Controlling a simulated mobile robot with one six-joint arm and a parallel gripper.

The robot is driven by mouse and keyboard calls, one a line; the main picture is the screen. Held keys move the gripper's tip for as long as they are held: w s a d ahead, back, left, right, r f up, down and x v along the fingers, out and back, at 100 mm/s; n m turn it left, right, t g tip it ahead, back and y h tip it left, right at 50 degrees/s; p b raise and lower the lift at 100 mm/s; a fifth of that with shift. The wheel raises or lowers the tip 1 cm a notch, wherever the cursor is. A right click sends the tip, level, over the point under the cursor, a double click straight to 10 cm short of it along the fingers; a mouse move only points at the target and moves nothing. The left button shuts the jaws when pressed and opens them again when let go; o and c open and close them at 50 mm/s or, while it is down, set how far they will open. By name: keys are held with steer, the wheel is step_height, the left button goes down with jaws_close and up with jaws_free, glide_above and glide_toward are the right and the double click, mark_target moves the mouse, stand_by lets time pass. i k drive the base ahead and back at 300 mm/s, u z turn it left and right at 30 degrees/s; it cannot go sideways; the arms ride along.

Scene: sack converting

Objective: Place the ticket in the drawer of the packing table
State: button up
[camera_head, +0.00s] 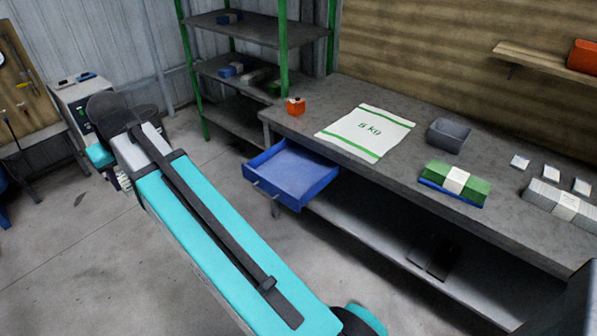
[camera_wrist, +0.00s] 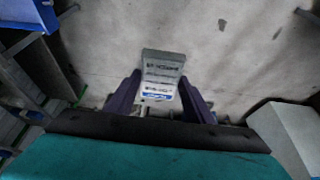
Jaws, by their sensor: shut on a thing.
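In the wrist view my gripper (camera_wrist: 160,77) has its two dark purple fingers closed on the ticket (camera_wrist: 163,68), a small pale grey-white slip with printed lines and a blue band. The ticket is held above the concrete floor. In the head view my arm reaches to the left, away from the packing table (camera_head: 300,122), and mostly hides the gripper. The blue drawer (camera_head: 292,172) under the table's left end is pulled open and looks empty. A blue corner of the drawer (camera_wrist: 28,14) also shows at the upper left of the wrist view.
On the table are an orange object (camera_head: 296,106), a white sack marked 5 kg (camera_head: 368,132), a grey bin (camera_head: 449,135) and a green bundle (camera_head: 456,182). A grey shelf rack with green posts (camera_head: 283,55) stands behind the drawer. The floor left of the drawer is clear.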

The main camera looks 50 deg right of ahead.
mark_target(289, 177)
steer(key=i, duration=0.85)
steer(key=u, duration=0.05)
